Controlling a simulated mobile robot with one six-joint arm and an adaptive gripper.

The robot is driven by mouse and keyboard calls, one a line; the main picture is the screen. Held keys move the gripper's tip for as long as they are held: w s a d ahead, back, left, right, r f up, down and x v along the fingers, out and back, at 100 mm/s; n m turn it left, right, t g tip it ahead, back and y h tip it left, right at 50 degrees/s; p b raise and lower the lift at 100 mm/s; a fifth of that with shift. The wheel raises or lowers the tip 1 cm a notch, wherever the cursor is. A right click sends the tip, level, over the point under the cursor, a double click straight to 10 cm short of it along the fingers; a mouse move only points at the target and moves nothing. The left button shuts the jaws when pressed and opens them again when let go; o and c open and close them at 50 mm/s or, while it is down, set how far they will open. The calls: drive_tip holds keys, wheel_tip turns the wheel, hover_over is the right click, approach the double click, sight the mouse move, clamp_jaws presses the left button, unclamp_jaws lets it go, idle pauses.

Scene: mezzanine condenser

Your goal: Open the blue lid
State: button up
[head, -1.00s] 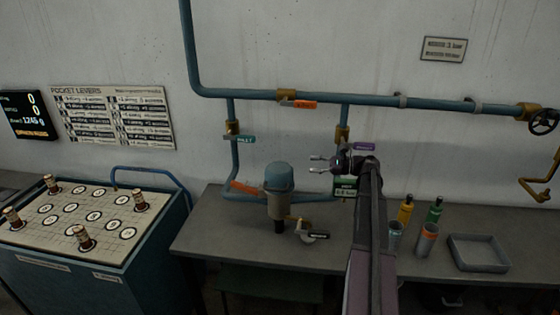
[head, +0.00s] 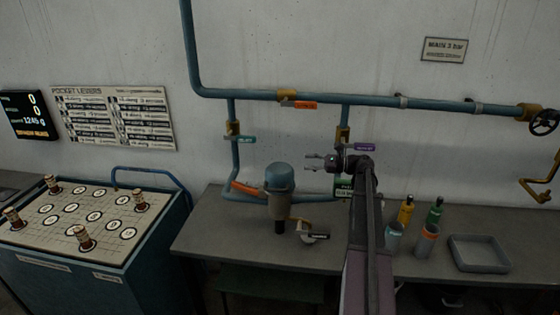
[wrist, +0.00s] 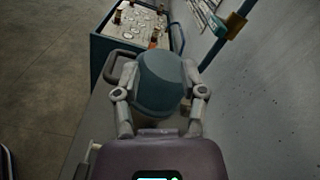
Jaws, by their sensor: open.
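In the wrist view the lid (wrist: 162,84) fills the middle, seen between the two fingers. My gripper (head: 308,162) is open and empty, to the right of the lid and slightly higher in the head view, its fingers pointing left towards it. In the wrist view my gripper's fingers (wrist: 159,74) appear on either side of the lid; the head view shows a gap between them and the lid.
Blue pipes (head: 235,165) run on the wall behind the canister. A brass-and-grey fitting with a black tag (head: 312,237) sits at its base. Two cups (head: 426,240), bottles (head: 406,210) and a grey tray (head: 478,252) stand to the right.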

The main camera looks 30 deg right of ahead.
hover_over(281, 173)
drive_tip(key=shift+w+a, duration=0.1)
idle(0.4)
clamp_jaws()
unclamp_jaws()
idle(0.5)
drive_tip(key=v, duration=1.2)
